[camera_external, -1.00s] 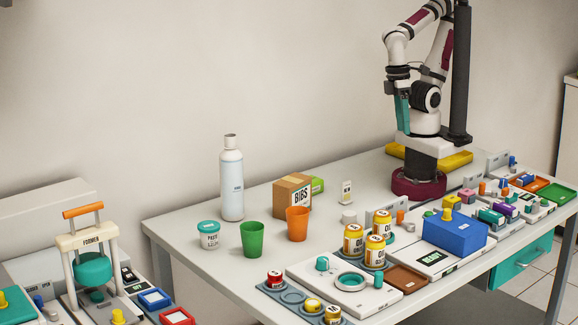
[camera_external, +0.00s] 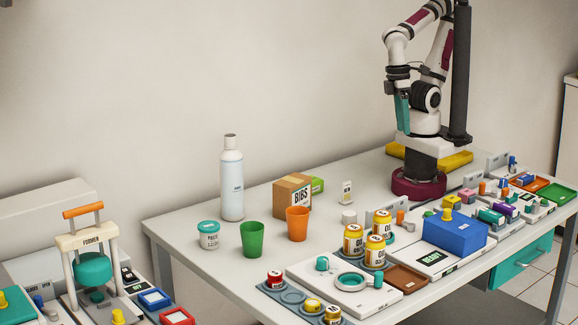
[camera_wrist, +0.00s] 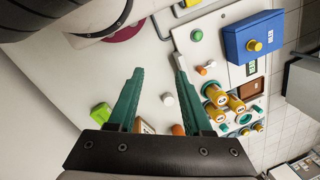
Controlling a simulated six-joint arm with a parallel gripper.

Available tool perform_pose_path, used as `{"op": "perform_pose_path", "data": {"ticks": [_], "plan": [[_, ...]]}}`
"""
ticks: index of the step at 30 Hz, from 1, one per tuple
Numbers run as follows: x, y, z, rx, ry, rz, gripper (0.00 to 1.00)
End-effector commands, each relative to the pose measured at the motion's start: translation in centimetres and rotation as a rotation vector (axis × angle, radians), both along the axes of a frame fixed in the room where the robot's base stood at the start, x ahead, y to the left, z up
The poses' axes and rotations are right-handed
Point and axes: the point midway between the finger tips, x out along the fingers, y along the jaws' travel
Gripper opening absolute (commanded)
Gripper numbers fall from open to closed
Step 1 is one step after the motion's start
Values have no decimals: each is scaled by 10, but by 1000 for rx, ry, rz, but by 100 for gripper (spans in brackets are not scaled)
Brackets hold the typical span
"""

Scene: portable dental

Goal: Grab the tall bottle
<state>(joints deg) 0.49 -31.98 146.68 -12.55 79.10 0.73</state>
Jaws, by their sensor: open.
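The tall bottle (camera_external: 232,180) is pale blue-white with a grey cap. It stands upright at the back left of the table in the external view, behind a white jar with a teal lid (camera_external: 208,235) and a green cup (camera_external: 252,240). I cannot make out the bottle in the wrist view. My gripper (camera_external: 402,115) has teal fingers and hangs above the table near my base, well to the right of the bottle. In the wrist view my gripper (camera_wrist: 158,75) is open, with nothing between its fingers.
A BIBS box (camera_external: 291,195) and an orange cup (camera_external: 297,224) stand right of the bottle. Several yellow jars (camera_external: 354,243), a blue box (camera_external: 452,232) and small trays fill the front and right.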

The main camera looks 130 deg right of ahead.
Motion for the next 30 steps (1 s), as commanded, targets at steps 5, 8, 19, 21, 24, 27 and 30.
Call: {"op": "perform_pose_path", "data": {"ticks": [5,8,19,21,24,27,30], "plan": [[0,0,0,0,0,0,59],[0,0,0,0,0,0,77],[4,-3,-1,-11,-8,-2,100],[28,-26,-5,-82,-60,-17,100],[103,-101,-12,-292,-230,-25,100],[190,-190,-15,-493,-464,47,100],[256,-249,-25,-569,-703,183,100]]}}
